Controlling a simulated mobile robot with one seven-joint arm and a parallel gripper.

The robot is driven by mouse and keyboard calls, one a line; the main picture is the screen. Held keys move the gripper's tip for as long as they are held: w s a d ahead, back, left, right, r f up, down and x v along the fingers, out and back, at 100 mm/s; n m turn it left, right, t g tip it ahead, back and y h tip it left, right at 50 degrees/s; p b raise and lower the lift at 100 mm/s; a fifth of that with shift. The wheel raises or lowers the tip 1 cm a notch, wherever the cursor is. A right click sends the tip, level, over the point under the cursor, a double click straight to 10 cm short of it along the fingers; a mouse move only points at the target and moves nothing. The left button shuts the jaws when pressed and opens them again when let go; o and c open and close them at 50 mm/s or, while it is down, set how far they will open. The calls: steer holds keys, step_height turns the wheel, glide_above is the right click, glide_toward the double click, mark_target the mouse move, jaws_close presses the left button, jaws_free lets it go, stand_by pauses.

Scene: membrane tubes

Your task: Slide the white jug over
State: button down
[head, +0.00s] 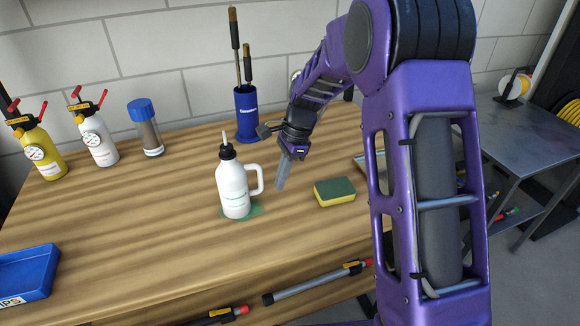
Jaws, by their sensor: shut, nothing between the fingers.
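The white jug (233,188) stands upright near the middle of the wooden table. It has a black cap with a light spout and a handle on its right side. A green patch shows on the table around its base. My gripper (280,187) is shut and empty. It points down just right of the jug's handle. In this view there seems to be a small gap between fingers and handle, but I cannot tell the depth exactly.
A green and yellow sponge (335,192) lies right of my gripper. A blue holder (247,113) with brushes stands behind. A blue-capped jar (147,128), white bottle (98,137) and yellow bottle (38,148) stand back left. A blue tray (28,274) is front left. The table (130,215) is clear left of the jug.

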steer(key=shift+s+a+r, duration=0.1)
steer(key=shift+s+a, duration=0.15)
steer(key=shift+a, duration=0.4)
steer(key=shift+s+a+r, duration=0.1)
steer(key=shift+s+a, duration=0.1)
steer(key=shift+a, duration=0.45)
steer(key=shift+a, duration=0.15)
steer(key=s+a+p, duration=0.1)
steer(key=a, duration=0.3)
steer(key=s+a+p, duration=0.2)
steer(key=a, duration=0.3)
steer(key=s+a+p, duration=0.1)
steer(key=a, duration=0.3)
steer(key=shift+s+a, duration=0.25)
steer(key=shift+s, duration=0.05)
steer(key=shift+s+a+f, duration=0.1)
steer(key=shift+s+a, duration=0.05)
steer(key=shift+a, duration=0.35)
